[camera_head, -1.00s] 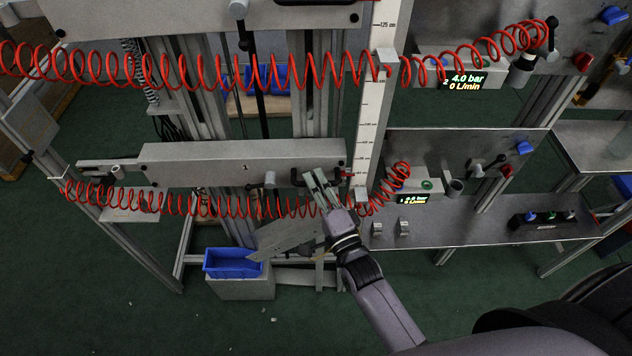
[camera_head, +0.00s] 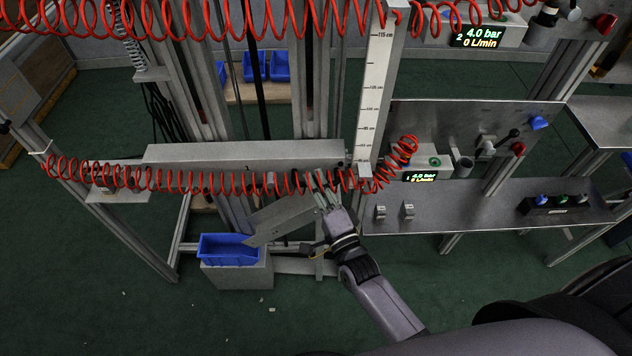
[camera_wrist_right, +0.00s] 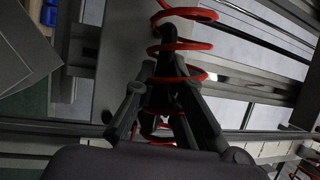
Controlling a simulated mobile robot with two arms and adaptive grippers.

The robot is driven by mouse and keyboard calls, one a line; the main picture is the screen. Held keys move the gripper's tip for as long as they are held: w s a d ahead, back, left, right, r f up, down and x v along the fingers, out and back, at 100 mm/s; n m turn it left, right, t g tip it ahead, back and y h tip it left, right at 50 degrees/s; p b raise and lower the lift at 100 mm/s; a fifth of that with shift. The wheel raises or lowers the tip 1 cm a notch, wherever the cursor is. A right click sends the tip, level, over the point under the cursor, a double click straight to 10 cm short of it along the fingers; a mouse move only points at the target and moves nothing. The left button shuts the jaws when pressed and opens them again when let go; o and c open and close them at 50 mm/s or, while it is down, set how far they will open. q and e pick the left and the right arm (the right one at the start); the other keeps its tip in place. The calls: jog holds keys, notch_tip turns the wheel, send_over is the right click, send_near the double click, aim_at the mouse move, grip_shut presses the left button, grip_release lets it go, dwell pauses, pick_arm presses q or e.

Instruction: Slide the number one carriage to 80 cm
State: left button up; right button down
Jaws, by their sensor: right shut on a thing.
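The number one carriage (camera_head: 220,152) is a long grey horizontal beam in the middle of the head view, seen from above. The red coiled hose crosses its front and hides its lower edge. My right gripper (camera_head: 316,184) is at the right part of its front, shut on a dark handle. In the right wrist view (camera_wrist_right: 165,100) the fingers close around the dark handle (camera_wrist_right: 171,45), with red hose coils over it. The white centimetre scale (camera_head: 375,90) stands upright at the carriage's right end; the exact reading is too small to tell. My left gripper is not in view.
Red coiled hoses (camera_head: 130,174) hang close around my right gripper. A pressure display (camera_head: 420,176) and a metal shelf (camera_head: 470,205) are to the right. A blue bin (camera_head: 228,250) stands below left on a grey box. Green floor in front is free.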

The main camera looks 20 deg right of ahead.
jog(key=shift+s+f, duration=0.15)
jog(key=shift+f, duration=0.35)
jog(key=c, duration=1.9)
grip_release()
jog(key=shift+o, duration=1.2)
jog(key=shift+r, duration=0.15)
jog(key=v, duration=1.1)
jog(key=shift+s, duration=0.4)
